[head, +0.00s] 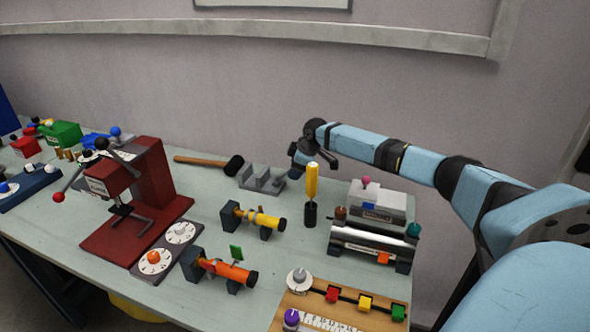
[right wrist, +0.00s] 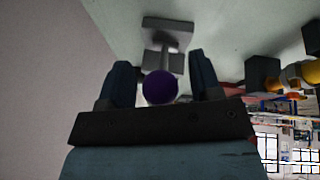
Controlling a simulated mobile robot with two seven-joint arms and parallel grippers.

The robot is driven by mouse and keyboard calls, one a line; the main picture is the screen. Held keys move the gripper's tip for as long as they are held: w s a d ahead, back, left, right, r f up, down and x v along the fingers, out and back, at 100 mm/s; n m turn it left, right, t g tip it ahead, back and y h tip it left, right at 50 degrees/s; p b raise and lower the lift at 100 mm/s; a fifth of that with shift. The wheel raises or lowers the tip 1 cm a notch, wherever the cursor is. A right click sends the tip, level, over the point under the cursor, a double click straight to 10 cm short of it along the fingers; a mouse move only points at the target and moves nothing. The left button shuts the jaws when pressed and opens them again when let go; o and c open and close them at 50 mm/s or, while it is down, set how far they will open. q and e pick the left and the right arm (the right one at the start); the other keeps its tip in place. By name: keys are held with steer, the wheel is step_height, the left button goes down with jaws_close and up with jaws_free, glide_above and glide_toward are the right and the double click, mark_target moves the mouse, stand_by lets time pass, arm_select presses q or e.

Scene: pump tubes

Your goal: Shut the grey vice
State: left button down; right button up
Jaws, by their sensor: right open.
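The grey vice (head: 262,180) stands at the back of the bench in the head view, with a gap between its upright grey parts. In the right wrist view the grey vice (right wrist: 168,24) shows beyond the fingers. A round purple knob (right wrist: 160,87) in line with the vice lies between the two dark fingers of my right gripper (right wrist: 159,62). The fingers are open, with a gap on both sides of the knob. The knob is hidden in the head view. My left gripper is out of view.
A yellow-handled tool (head: 312,182) stands upright close to my right gripper. A hammer (head: 205,161) lies left of the vice. A yellow pump tube (head: 260,219) lies in front, a dark red press (head: 155,185) to the left, and a grey machine (head: 378,205) to the right.

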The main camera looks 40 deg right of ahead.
steer(key=shift+w+f, duration=0.25)
steer(key=shift+f, duration=0.25)
jaws_close()
steer(key=shift+r, duration=0.1)
